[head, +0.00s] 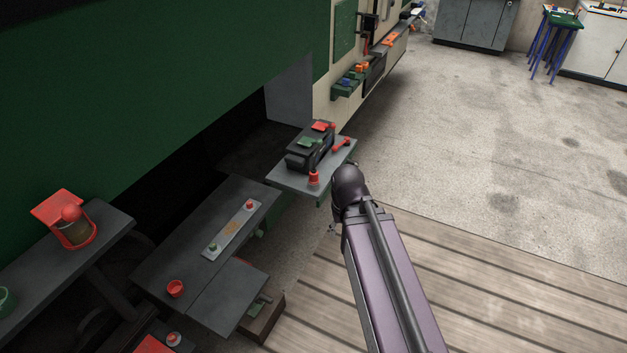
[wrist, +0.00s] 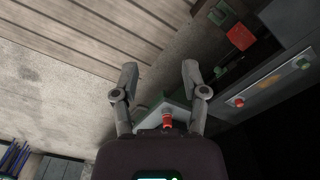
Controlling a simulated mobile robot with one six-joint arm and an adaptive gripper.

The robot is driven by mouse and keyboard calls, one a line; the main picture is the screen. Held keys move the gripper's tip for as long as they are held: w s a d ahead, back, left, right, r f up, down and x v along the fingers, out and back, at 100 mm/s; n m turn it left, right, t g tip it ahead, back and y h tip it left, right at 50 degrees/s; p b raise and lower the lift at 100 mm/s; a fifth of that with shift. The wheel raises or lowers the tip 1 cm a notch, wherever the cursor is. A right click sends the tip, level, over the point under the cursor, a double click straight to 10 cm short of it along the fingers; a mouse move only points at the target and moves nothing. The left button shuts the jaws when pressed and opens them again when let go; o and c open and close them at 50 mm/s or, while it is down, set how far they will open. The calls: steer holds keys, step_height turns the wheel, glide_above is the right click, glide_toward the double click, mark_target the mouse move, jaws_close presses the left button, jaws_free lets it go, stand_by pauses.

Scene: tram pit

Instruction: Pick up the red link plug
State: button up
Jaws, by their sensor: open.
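A small red plug-like piece (head: 314,179) stands upright at the front corner of a small grey shelf (head: 287,181). A second red piece (head: 341,144) lies near the shelf's right edge; I cannot tell for sure which is the link plug. In the wrist view a red piece (wrist: 167,119), likely the upright one, shows between the finger bases, just beyond the palm. My gripper (wrist: 159,75) is open and empty, its two fingers spread. In the head view my arm's dark end is just right of the shelf, and the fingers cannot be made out.
A dark box (head: 298,157) with green and red parts on top stands on the same shelf. The concrete floor (head: 480,130) to the right is open.

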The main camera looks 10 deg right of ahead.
steer(key=o, duration=0.6)
steer(key=shift+f, duration=0.1)
steer(key=w+a+f+n+t+y+b, duration=0.35)
steer(key=w+a+f+b, duration=0.25)
steer(key=w+f+b, duration=0.3)
steer(key=m+t+b, duration=0.2)
steer(key=t+b, duration=1.2)
steer(key=b, duration=1.8)
glide_toward(314, 182)
steer(key=shift+s+d+f+h, duration=0.1)
steer(key=shift+s+h, duration=0.1)
steer(key=shift+s, duration=0.25)
steer(key=shift+s+f+h, duration=0.1)
steer(key=shift+s+h, duration=0.05)
steer(key=shift+s, duration=0.3)
steer(key=shift+n, duration=0.25)
steer(key=shift+w+a, duration=0.25)
steer(key=shift+w, duration=1.15)
steer(key=shift+w+a, duration=0.25)
steer(key=shift+w, duration=1.2)
steer(key=shift+w+a, duration=0.25)
steer(key=shift+w, duration=1.15)
